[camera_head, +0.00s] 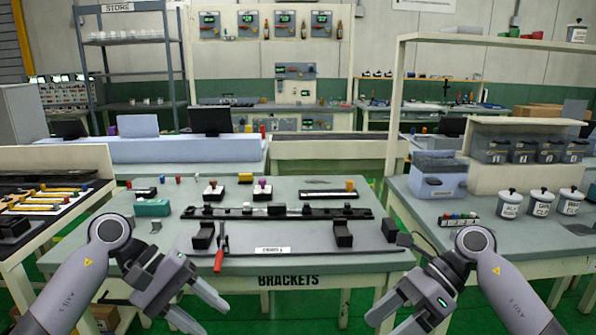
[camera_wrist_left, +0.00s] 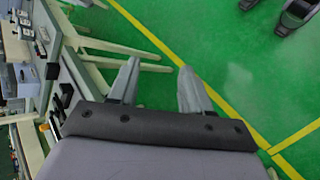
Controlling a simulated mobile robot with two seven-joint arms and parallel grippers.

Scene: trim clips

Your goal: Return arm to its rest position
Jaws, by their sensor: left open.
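My left gripper (camera_head: 212,318) hangs in front of the table's near edge at lower left, with its two fingers apart and nothing between them. In the left wrist view its fingers (camera_wrist_left: 154,82) are spread over bare green floor. My right gripper (camera_head: 384,325) is at lower right, also in front of the table, with its fingers apart and no object visible between them. Both grippers are clear of the table marked BRACKETS (camera_head: 150,262). On it a long black bar (camera_head: 312,213) lies across a grey fixture plate, with black blocks and a red-handled clamp (camera_head: 219,254).
A teal box (camera_head: 152,207) and small coloured parts sit on the table. A side table at left carries yellow-marked strips (camera_head: 45,202). Green floor (camera_wrist_left: 235,80) lies open below my left gripper.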

